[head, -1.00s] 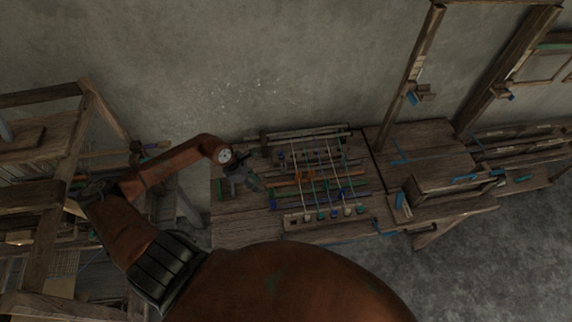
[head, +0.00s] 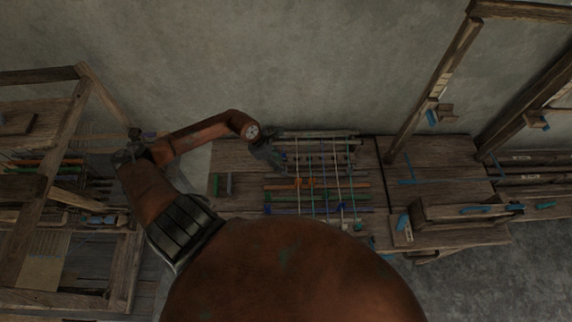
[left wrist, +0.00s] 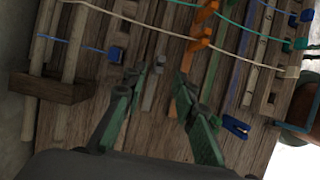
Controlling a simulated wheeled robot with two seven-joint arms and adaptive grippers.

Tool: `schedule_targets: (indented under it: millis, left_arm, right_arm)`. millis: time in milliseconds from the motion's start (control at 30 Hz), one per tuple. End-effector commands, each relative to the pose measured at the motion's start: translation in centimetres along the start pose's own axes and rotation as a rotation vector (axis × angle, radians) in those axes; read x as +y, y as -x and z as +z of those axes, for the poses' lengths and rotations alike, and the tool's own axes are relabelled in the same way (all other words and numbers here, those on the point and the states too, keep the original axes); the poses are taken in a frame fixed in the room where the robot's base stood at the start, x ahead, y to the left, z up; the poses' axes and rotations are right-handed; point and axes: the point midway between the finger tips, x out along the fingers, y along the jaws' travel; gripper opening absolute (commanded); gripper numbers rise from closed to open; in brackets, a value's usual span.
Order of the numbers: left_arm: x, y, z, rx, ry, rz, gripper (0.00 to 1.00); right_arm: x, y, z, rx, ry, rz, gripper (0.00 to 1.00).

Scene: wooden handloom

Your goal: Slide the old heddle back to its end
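Several slim bars lie side by side on the wooden loom bench, crossed by threads. They include an orange bar (head: 345,186), also in the left wrist view (left wrist: 181,103), a blue bar (head: 284,211) and a grey bar (left wrist: 150,95). I cannot tell which is the old heddle. Orange clips (left wrist: 200,40) sit on the orange bar. My left gripper (head: 272,158) is over the far left ends of the bars. In the left wrist view its green fingers (left wrist: 160,79) are open, with a small grey peg (left wrist: 159,63) between and just beyond the tips. My right gripper is not seen.
A wooden bracket with rails (left wrist: 48,88) stands left of the fingers in the wrist view. A tall wooden post (head: 436,88) and a long wooden box (head: 460,211) are to the right.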

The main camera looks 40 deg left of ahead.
Motion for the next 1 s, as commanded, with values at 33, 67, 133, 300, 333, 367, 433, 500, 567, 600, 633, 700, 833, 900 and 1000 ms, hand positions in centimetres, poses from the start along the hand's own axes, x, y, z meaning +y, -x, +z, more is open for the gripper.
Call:
schedule_targets:
  millis: [33, 67, 133, 300, 333, 367, 433, 500, 567, 600, 633, 700, 833, 900, 1000]
  left_arm:
    - [0.0, -0.8, 0.4, -0.005, 0.001, -0.003, 0.26]
    - [0.0, -1.4, 0.4, -0.005, 0.000, -0.002, 0.26]
    - [0.0, -2.5, 0.5, -0.005, -0.002, -0.002, 0.26]
    - [0.1, -4.6, 0.4, -0.004, -0.001, -0.001, 0.26]
    - [0.1, -4.8, 0.3, -0.003, -0.001, 0.000, 0.26]
    - [0.1, -5.0, 0.3, -0.003, -0.002, 0.000, 0.26]
    - [0.0, -5.4, 0.3, -0.003, -0.002, 0.000, 0.26]
    - [0.0, -5.5, 0.2, -0.002, -0.002, 0.000, 0.26]
    - [0.1, -5.5, 0.2, -0.002, -0.001, 0.001, 0.26]
    - [0.1, -5.5, 0.2, -0.002, -0.001, 0.001, 0.26]
    - [0.1, -5.5, 0.2, -0.002, -0.001, 0.001, 0.26]
    - [0.1, -5.5, 0.1, -0.002, -0.001, 0.001, 0.26]
    - [0.1, -5.5, 0.1, -0.002, 0.000, 0.001, 0.18]
    - [0.1, -5.5, 0.1, -0.002, 0.000, 0.001, 0.13]
    - [0.1, -5.5, 0.1, -0.002, 0.000, 0.001, 0.06]
  right_arm:
    - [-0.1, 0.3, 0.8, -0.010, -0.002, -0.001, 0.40]
    - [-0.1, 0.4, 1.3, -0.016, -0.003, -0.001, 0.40]
    - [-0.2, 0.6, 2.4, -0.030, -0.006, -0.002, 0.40]
    - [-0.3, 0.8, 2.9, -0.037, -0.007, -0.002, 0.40]
    - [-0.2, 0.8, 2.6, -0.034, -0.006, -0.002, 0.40]
    - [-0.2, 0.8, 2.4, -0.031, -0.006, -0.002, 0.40]
    - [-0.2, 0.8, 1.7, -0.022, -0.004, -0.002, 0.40]
    - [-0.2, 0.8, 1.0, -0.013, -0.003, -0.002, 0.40]
    - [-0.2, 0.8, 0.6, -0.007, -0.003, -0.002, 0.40]
    - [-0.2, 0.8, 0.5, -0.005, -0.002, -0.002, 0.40]
    - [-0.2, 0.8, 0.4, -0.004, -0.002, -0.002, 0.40]
    - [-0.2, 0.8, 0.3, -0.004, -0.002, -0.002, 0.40]
    - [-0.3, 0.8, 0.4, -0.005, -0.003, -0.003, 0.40]
    - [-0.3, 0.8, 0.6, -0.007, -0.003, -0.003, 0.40]
    - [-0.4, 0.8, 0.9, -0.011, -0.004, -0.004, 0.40]
